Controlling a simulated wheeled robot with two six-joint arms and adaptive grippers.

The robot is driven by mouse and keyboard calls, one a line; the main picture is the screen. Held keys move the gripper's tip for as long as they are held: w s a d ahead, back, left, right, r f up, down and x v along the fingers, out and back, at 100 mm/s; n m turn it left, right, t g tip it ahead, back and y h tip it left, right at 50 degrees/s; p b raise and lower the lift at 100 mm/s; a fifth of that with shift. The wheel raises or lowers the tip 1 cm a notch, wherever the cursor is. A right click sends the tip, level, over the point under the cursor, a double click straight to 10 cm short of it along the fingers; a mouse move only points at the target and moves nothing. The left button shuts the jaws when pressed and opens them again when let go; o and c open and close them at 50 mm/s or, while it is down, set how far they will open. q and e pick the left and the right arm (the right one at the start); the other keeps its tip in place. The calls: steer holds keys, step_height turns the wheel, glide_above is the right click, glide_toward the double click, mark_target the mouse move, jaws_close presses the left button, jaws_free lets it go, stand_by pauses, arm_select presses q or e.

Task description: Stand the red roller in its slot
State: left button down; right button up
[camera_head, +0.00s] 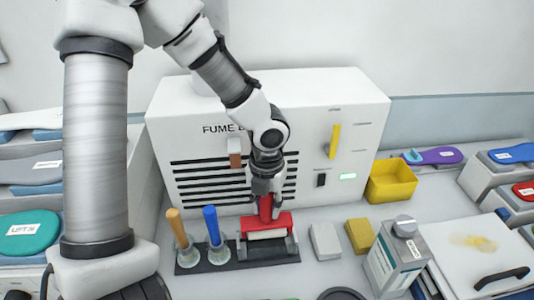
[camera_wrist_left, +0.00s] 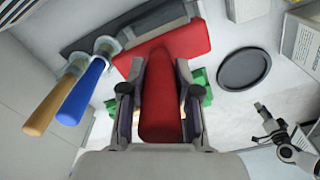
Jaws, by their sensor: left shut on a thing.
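The red roller (camera_head: 279,222) is upright at the right end of the dark rack (camera_head: 237,264), its pale cylinder low between grey slot walls (camera_head: 268,250). I cannot tell whether it is fully seated. My left gripper (camera_head: 264,194) is above it, shut on its red handle. In the left wrist view, the fingers (camera_wrist_left: 160,95) flank the handle of the red roller (camera_wrist_left: 187,41), and its wide red head lies over the dark rack (camera_wrist_left: 82,42). What looks like my right gripper (camera_wrist_left: 268,122) is far off at the right, too small to read.
An orange handle (camera_head: 177,225) and a blue handle (camera_head: 211,225) stand in cups left of the roller. The fume box (camera_head: 350,110) is close behind. A white block (camera_head: 325,241), a yellow block (camera_head: 360,236) and a grey canister (camera_head: 396,257) stand to the right.

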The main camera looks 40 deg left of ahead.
stand_by(0.3)
arm_select(q)
steer(key=shift+p, duration=0.4)
steer(key=shift+p, duration=0.35)
stand_by(0.5)
steer(key=shift+r, duration=0.1)
steer(key=shift+f+p, duration=0.3)
steer(key=shift+f, duration=0.1)
stand_by(0.4)
steer(key=shift+r+p, duration=0.1)
steer(key=shift+p, duration=0.2)
